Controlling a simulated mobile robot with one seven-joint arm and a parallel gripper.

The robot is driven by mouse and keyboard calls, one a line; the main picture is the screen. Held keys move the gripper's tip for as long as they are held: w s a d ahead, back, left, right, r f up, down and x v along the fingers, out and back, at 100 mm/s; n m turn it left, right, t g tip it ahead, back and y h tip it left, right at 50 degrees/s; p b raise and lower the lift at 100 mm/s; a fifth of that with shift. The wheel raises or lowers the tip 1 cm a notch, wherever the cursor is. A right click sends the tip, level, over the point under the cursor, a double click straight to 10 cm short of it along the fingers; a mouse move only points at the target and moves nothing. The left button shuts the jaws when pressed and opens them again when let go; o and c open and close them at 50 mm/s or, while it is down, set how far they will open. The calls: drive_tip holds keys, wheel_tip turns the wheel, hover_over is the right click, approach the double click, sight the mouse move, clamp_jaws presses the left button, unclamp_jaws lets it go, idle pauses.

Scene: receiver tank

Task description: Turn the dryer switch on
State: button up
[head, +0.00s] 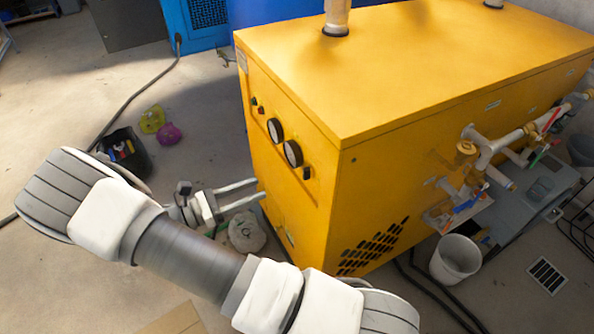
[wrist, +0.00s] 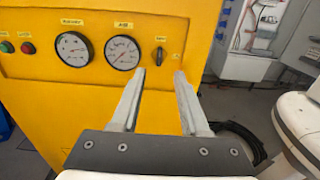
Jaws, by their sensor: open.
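The dryer is a large yellow box (head: 420,75) in the head view. Its front panel carries two round gauges, a red and a green button, and a small black switch (head: 306,173) right of the gauges. In the wrist view the black switch (wrist: 159,54) stands upright beside the right gauge (wrist: 122,52), under a small label. My gripper (head: 258,190) is open and empty in front of the panel, below the gauges. In the wrist view its two fingertips (wrist: 159,73) are apart, just below the switch in the picture, with the switch between them sideways. Contact with the panel cannot be told.
Pipes and valves (head: 485,150) stick out on the dryer's right side, above a white bucket (head: 456,258). A grey round object (head: 246,232) lies below my gripper.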

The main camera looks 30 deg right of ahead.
sight(307, 174)
drive_tip(key=d, duration=1.2)
drive_tip(key=shift+w+d, duration=0.2)
drive_tip(key=shift+d, duration=0.2)
clamp_jaws()
